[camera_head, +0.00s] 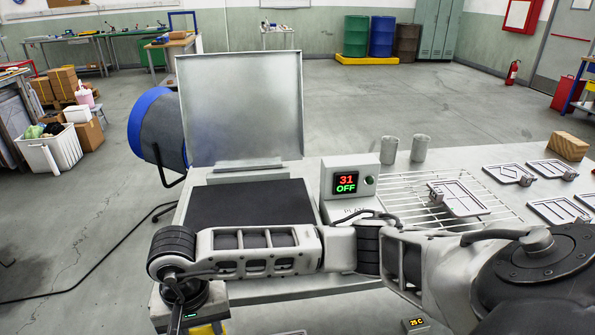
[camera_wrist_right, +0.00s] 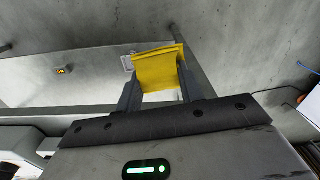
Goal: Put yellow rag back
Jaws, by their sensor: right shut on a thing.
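The yellow rag (camera_wrist_right: 158,70) is folded and held between the two dark fingers of my right gripper (camera_wrist_right: 160,88) in the right wrist view. Its upper part sticks out past the fingertips. In the head view my right arm reaches across from the right to the bottom left. There only a bit of yellow (camera_head: 206,329) shows below my right wrist; the fingers are hidden. My left gripper is in neither view.
A press with a raised lid (camera_head: 240,105) and dark plate stands on the table behind my right arm. A control box (camera_head: 348,187) reads 31 OFF. A wire rack (camera_head: 395,190), two grey cylinders and several plates lie right. Floor at left is mostly clear.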

